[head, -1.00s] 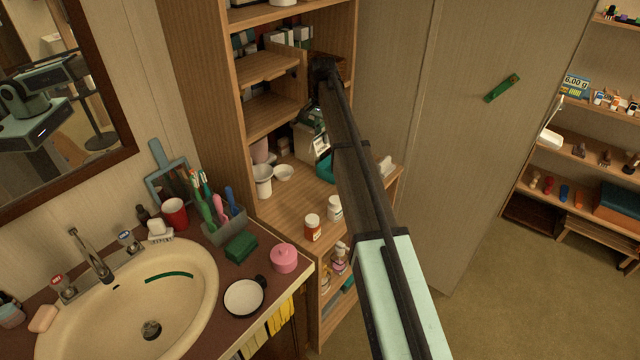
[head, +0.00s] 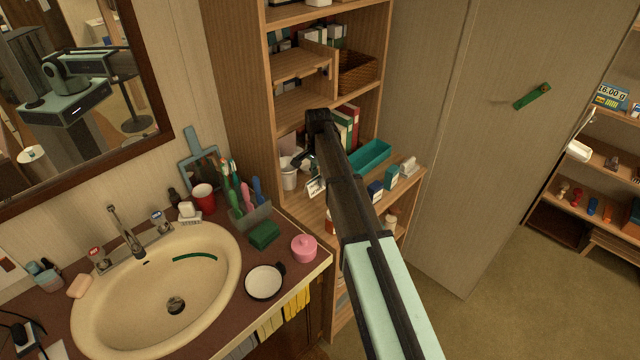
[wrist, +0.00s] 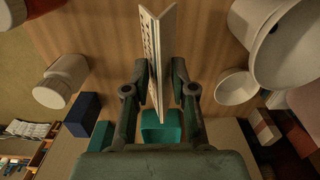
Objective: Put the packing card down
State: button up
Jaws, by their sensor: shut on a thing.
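The packing card (wrist: 157,65) is a thin white card with rows of dark marks on one face. My gripper (wrist: 156,78) is shut on it, one finger on each side, in the wrist view. The card stands edge-on to the wrist camera, over the brown wooden shelf (wrist: 105,25). In the head view the card (head: 316,188) hangs below my gripper (head: 308,165), at the open shelf unit's counter-height shelf. I cannot tell whether its lower edge touches the shelf. My arm hides part of that shelf.
White cups (wrist: 285,45) stand close on one side of the card. A white-capped bottle (wrist: 55,90) and a dark blue box (wrist: 83,115) are on the other. A teal tray (head: 370,158) is farther along the shelf. The sink counter (head: 225,312) is left.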

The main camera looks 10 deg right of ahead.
aim_at(318, 175)
jog(key=shift+f+p, duration=0.5)
jog(key=shift+f, duration=1.4)
jog(key=shift+f, duration=0.2)
jog(key=o, duration=0.9)
jog(key=shift+o, duration=0.2)
jog(key=shift+r, duration=0.1)
notch_tip(318, 175, up, 12)
jog(key=b, duration=0.3)
jog(key=shift+r, duration=0.1)
